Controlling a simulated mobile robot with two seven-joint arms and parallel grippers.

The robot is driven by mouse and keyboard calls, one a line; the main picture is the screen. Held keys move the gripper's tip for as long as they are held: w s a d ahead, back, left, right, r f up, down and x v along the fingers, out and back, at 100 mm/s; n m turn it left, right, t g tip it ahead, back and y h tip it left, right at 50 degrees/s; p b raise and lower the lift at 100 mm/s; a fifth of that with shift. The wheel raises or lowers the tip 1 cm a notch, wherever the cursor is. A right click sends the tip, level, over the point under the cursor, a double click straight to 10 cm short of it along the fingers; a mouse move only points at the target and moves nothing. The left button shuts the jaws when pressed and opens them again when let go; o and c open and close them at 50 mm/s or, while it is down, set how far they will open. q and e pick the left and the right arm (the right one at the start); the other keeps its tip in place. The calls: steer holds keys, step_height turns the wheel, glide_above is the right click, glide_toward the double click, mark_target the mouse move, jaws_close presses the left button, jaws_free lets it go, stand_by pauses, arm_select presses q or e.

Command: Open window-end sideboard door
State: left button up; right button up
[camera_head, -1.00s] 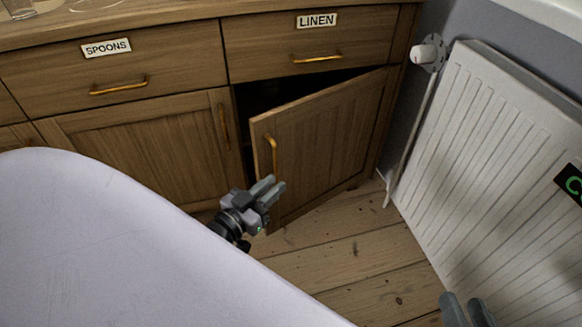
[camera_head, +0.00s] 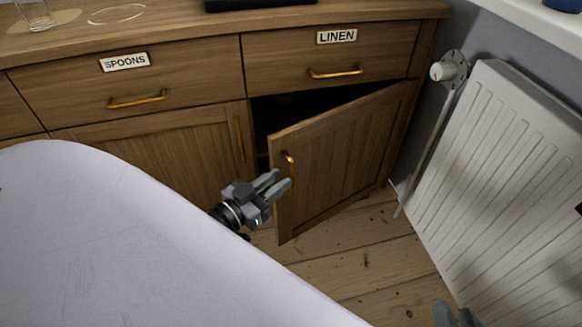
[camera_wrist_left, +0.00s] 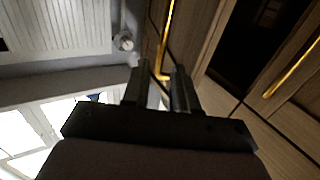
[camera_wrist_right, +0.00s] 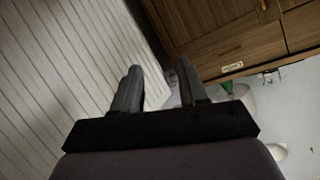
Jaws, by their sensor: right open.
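The sideboard (camera_head: 190,75) stands at the back. Its right-hand door (camera_head: 340,160), below the LINEN drawer, stands partly open, with a dark gap at its left edge. The door's brass handle (camera_head: 289,165) also shows in the left wrist view (camera_wrist_left: 167,35). My left gripper (camera_head: 288,184) is at the handle's lower part. In the left wrist view its fingers are apart, with the handle's end between their tips; contact cannot be told. My right gripper (camera_head: 458,315) is open and empty, low at the right, partly cut off by the frame.
A white radiator (camera_head: 505,180) with a valve (camera_head: 450,70) stands right of the sideboard. A pale rounded surface (camera_head: 120,240) fills the lower left. Bare floorboards (camera_head: 350,260) lie in front of the door. A glass (camera_head: 38,15) stands on the sideboard top.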

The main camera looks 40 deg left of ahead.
mark_target(293, 171)
arm_select(q)
steer(key=shift+w+d+b, duration=0.15)
steer(key=shift+w+b, duration=0.1)
steer(key=shift+w, duration=0.65)
steer(key=shift+w+d+b, duration=0.2)
steer(key=shift+w, duration=0.75)
steer(key=shift+w+d+b, duration=0.15)
steer(key=shift+w+b, duration=0.1)
steer(key=shift+w, duration=0.65)
jaws_close()
